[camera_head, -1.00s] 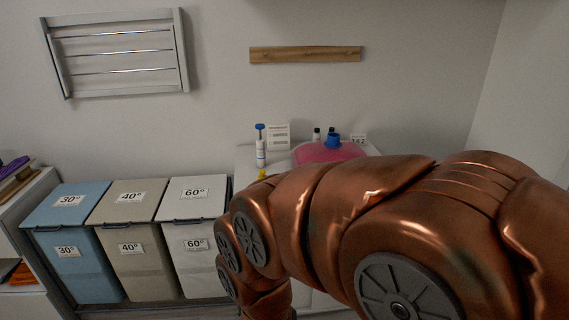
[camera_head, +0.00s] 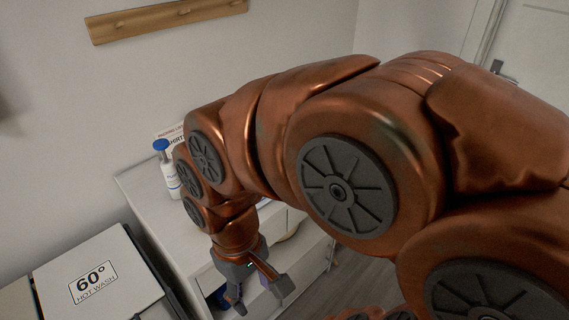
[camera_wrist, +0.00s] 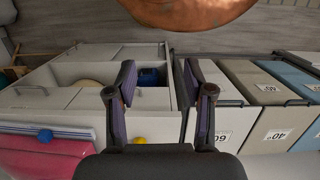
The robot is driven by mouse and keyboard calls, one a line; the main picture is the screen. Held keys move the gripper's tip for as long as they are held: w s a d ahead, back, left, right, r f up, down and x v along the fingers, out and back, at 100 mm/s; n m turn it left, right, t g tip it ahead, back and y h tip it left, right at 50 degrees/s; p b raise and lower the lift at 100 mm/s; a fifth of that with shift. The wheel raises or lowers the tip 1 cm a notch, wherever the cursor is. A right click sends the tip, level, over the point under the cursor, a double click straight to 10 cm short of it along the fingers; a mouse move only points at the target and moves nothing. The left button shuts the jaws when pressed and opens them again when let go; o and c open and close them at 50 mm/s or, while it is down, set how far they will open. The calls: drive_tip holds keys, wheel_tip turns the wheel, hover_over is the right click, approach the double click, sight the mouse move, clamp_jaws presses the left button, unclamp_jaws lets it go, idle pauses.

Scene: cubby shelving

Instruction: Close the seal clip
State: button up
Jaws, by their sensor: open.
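My gripper (camera_head: 260,292) hangs open in front of the white cabinet's front side in the head view. In the wrist view my gripper (camera_wrist: 159,80) has its two fingers apart with nothing held between them. A pink bag-like item (camera_wrist: 45,162) lies on the cabinet top at the lower left of the wrist view, with a blue round part (camera_wrist: 45,136) by it. A small yellow thing (camera_wrist: 139,141) sits near the cabinet's edge. I cannot tell which of these is the seal clip. My arm hides the pink item in the head view.
The white cabinet (camera_head: 147,190) has open cubbies; a blue item (camera_wrist: 150,76) is inside one. A white and blue pump bottle (camera_head: 168,172) stands on top. Laundry bins stand beside it, the 60° bin (camera_head: 120,262) nearest. Open floor (camera_head: 345,270) shows at right.

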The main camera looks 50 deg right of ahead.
drive_tip(key=w+d+r+t+b, duration=0.1)
drive_tip(key=w+d+b, duration=0.2)
drive_tip(key=w+d, duration=0.45)
drive_tip(key=w+d+r+b, duration=0.1)
drive_tip(key=w+d+b, duration=0.3)
drive_tip(key=w, duration=0.7)
drive_tip(key=shift+m+t, duration=0.4)
drive_tip(key=shift+m, duration=0.1)
drive_tip(key=w+d+f+b, duration=0.1)
drive_tip(key=d, duration=0.6)
drive_tip(key=w+d+f+b, duration=0.1)
drive_tip(key=w+d+b, duration=0.1)
drive_tip(key=d, duration=0.5)
drive_tip(key=w+d+f+b, duration=0.1)
drive_tip(key=d, duration=0.6)
drive_tip(key=shift+w+f+b, duration=0.2)
drive_tip(key=shift+w+b, duration=0.05)
drive_tip(key=shift+b, duration=0.15)
drive_tip(key=shift+f, duration=3.8)
clamp_jaws()
